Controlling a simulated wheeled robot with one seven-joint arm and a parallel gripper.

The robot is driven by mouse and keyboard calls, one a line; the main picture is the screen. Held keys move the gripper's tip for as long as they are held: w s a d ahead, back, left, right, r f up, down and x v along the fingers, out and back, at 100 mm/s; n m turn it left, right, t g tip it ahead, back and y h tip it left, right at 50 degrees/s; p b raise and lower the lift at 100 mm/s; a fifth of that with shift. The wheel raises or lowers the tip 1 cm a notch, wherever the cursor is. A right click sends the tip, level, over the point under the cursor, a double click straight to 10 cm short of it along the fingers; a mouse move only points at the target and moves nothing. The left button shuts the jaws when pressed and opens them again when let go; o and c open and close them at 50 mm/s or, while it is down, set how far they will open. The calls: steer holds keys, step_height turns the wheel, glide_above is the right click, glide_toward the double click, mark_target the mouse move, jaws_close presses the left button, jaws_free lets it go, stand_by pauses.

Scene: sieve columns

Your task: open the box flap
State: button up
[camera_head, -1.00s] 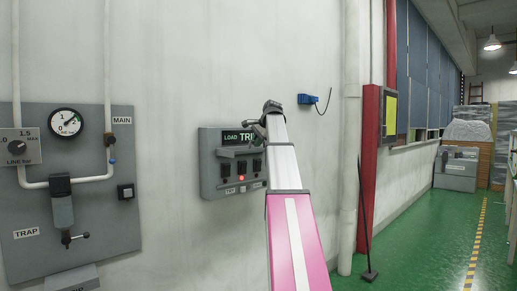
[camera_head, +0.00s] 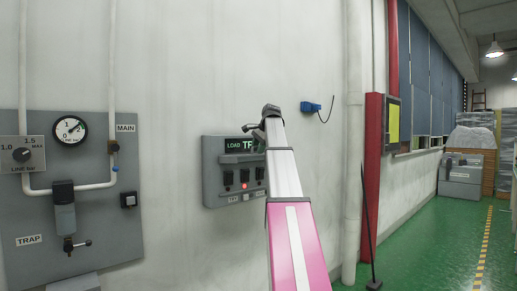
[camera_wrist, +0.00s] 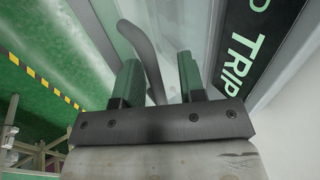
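The grey box (camera_head: 212,182) is on the wall in the head view, with a "LOAD TRIP" display (camera_head: 238,145), black switches and a red light. My gripper (camera_wrist: 158,66) is at the box's upper right; in the head view my arm partly hides it and the display's right end. In the wrist view its two green-grey fingers are apart. A curved grey strip (camera_wrist: 143,42) shows between them, perhaps a flap handle; I cannot tell whether they touch it. A pale, see-through-looking surface lies beyond, beside the "TRIP" display (camera_wrist: 243,62). The flap's outline is not clear.
A gauge panel (camera_head: 105,220) with pipes is on the wall at left. A blue wall fitting (camera_head: 310,107) with a cable is right of my arm. A pale pipe (camera_head: 352,200) and red column (camera_head: 374,150) stand further right.

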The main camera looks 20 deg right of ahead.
steer(key=v, duration=1)
steer(key=shift+s+r, duration=0.2)
steer(key=shift+r, duration=0.1)
